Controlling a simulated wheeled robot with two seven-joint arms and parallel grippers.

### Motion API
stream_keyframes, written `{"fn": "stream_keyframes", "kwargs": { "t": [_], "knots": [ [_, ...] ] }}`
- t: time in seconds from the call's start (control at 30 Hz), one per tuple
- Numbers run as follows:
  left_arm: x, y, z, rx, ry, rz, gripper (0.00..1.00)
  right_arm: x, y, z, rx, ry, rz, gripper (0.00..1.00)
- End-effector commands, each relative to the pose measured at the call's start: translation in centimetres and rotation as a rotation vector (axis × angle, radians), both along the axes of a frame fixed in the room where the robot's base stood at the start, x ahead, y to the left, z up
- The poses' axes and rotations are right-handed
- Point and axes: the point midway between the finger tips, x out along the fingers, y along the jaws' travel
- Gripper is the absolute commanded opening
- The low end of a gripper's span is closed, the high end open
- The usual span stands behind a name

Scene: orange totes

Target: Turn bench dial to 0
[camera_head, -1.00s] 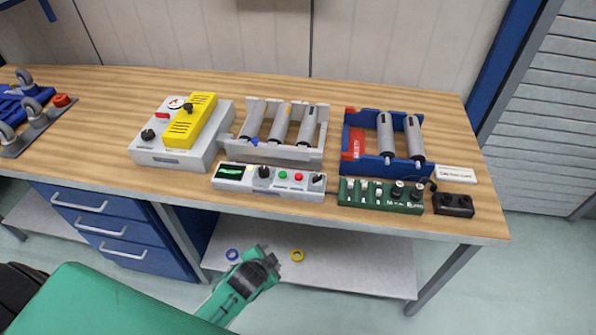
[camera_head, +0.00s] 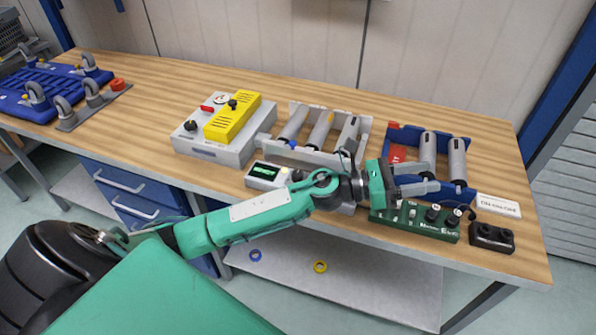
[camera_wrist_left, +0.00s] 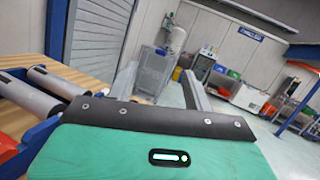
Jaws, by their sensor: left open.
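The white control panel (camera_head: 262,178) with a lit green display sits at the bench's front edge; my left arm hides most of its right part. A green box (camera_head: 410,226) with switches and black knobs (camera_head: 432,214) stands to its right. The grey box (camera_head: 205,148) at the left also carries a black knob (camera_head: 190,125). I cannot tell which knob is the bench dial, and no scale is readable. My left gripper (camera_head: 432,183) is open and empty, above the green box and in front of the blue rack. Its fingers also show in the left wrist view (camera_wrist_left: 160,82).
A white rack (camera_head: 362,128) and a blue rack (camera_head: 392,137) hold grey cylinders behind the panels. A black two-hole block (camera_head: 491,238) and a white label (camera_head: 498,205) lie at the right. The wooden bench (camera_head: 145,95) is clear behind the grey box.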

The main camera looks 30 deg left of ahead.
Motion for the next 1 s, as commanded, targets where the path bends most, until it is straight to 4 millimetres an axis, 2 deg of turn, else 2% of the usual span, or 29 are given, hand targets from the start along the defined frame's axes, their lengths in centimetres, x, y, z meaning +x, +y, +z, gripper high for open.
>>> {"fn": "stream_keyframes", "kwargs": {
  "t": [0.03,0.13,0.27,0.37,0.47,0.5,0.57,0.6,0.7,0.8,0.9,1.0],
  "knots": [
    [-0.2,-0.4,0.1,0.134,-0.131,-0.057,0.52,0.0,-0.1,-0.1,-0.001,0.0,0.001,0.36],
    [-0.9,-0.8,-1.0,0.395,-0.38,-0.184,0.52,0.0,-0.2,-0.2,-0.002,0.0,0.001,0.36],
    [-1.1,1.0,-3.3,0.728,-0.676,-0.366,0.52,0.0,-0.2,-0.3,-0.002,0.0,0.001,0.36],
    [-0.5,4.2,-5.3,0.98,-0.87,-0.524,0.52,0.0,-0.2,-0.3,-0.002,0.001,0.001,0.36],
    [0.5,8.9,-6.7,1.219,-1.02,-0.705,0.52,0.0,-0.2,-0.4,-0.002,0.001,0.001,0.36],
    [0.9,11.2,-7.0,1.309,-1.068,-0.785,0.52,0.0,-0.2,-0.5,-0.002,0.001,0.001,0.36],
    [1.6,14.8,-7.1,1.435,-1.12,-0.908,0.52,0.0,-0.1,-0.5,-0.002,0.001,0.0,0.36],
    [2.0,17.3,-7.0,1.511,-1.143,-0.99,0.52,0.0,-0.1,-0.5,-0.001,0.001,0.0,0.36],
    [2.6,22.9,-6.1,1.656,-1.161,-1.184,0.52,0.0,-0.1,-0.6,-0.001,0.001,0.0,0.36],
    [2.7,27.2,-5.0,1.743,-1.145,-1.334,0.52,0.0,0.0,-0.6,0.0,0.001,0.0,0.36],
    [2.7,29.7,-4.1,1.786,-1.125,-1.427,0.52,0.0,0.1,-0.7,0.001,0.0,-0.001,0.36],
    [2.6,30.7,-4.0,1.798,-1.114,-1.467,0.52,-0.1,0.2,-0.6,0.002,0.0,-0.001,0.36]
  ]
}}
